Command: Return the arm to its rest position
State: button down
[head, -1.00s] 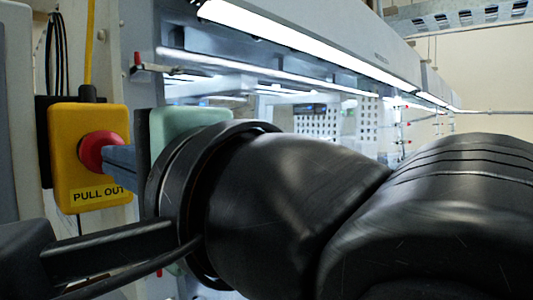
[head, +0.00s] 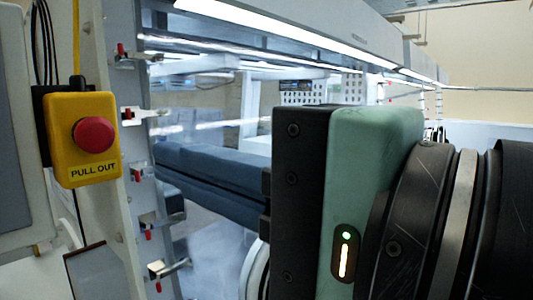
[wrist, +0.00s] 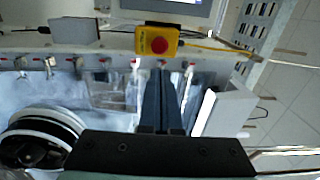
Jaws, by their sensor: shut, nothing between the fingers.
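My gripper (head: 160,160) is at the middle of the head view, its two blue-grey fingers pressed together and pointing left. They are empty. In the wrist view the shut fingers (wrist: 163,80) point up the picture toward the yellow box. The dark and green gripper body and my black arm fill the right of the head view. The yellow box (head: 72,168) with a red button (head: 94,134) and the words "PULL OUT" is on the left. It also shows in the wrist view (wrist: 172,36). The fingertips are apart from the button.
A pale panel edge with several red-tipped clamps (head: 138,174) runs down beside the box. A clear glovebox window lies behind my fingers. A yellow cable (head: 76,40) rises from the box. A grey box (wrist: 75,31) stands left of the button in the wrist view.

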jog(key=w+d+f+n+t+h+b, duration=0.3)
jog(key=w+t+h+b, duration=0.3)
jog(key=t, duration=0.5)
jog(key=s+d+n+t+h+b, duration=0.1)
jog(key=h, duration=0.1)
jog(key=s+f+n+t+h+b, duration=0.1)
jog(key=n+t+h+b, duration=0.1)
jog(key=h, duration=0.1)
jog(key=s+d+f+n+t+h+b, duration=0.1)
jog(key=t+h+b, duration=0.1)
jog(key=h, duration=0.1)
jog(key=shift+s+d+f+n, duration=0.1)
jog(key=shift+d+f+n, duration=0.15)
jog(key=shift+d+n, duration=0.1)
